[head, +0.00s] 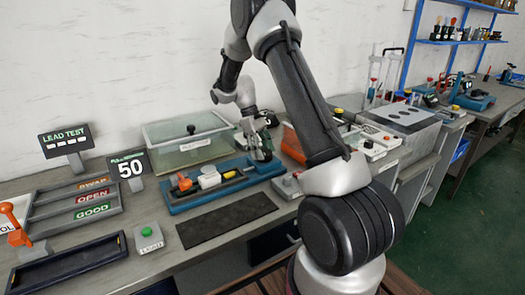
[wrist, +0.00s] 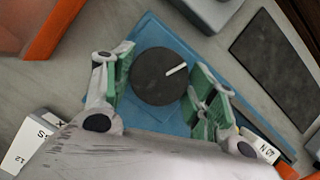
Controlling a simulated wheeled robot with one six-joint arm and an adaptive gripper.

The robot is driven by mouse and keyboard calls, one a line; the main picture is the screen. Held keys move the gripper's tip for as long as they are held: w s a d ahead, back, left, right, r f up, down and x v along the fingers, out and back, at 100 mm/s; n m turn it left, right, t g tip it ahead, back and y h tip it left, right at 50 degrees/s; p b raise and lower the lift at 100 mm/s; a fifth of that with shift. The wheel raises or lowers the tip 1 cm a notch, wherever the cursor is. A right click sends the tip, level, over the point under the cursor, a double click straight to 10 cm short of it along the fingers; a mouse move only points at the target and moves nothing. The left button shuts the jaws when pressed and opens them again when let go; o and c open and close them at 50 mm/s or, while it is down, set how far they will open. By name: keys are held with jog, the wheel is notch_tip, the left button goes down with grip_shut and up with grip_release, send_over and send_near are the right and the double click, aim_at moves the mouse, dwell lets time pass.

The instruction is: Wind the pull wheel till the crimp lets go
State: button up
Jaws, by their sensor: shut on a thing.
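The pull wheel (wrist: 152,84) is a dark round disc with a white mark pointing to the upper right, on a blue base plate (wrist: 146,30). My gripper (wrist: 163,86) has its green-padded fingers on either side of the wheel and is shut on it. In the head view my gripper (head: 260,147) is at the right end of the blue pull tester (head: 190,204) and hides most of the wheel there. The tester carries orange, white and black parts on its left half; the crimp itself is too small to tell. A display (head: 129,170) beside it reads 50.
A glass-lidded box (head: 188,142) stands behind the tester. A dark mat (head: 226,219) lies in front. A green-button box (head: 148,238), a dark blue tray (head: 70,263) and a rack labelled SWAP, OPEN, GOOD (head: 75,207) are at left. A grey button box (head: 287,185) is close at right.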

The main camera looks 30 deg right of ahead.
jog(key=shift+m+y, duration=0.6)
jog(key=shift+m, duration=1)
jog(key=shift+d, duration=0.1)
jog(key=o, duration=1)
jog(key=v, duration=1.2)
jog(key=shift+w+d, duration=0.1)
jog(key=shift+w, duration=0.05)
jog(key=shift+f, duration=0.1)
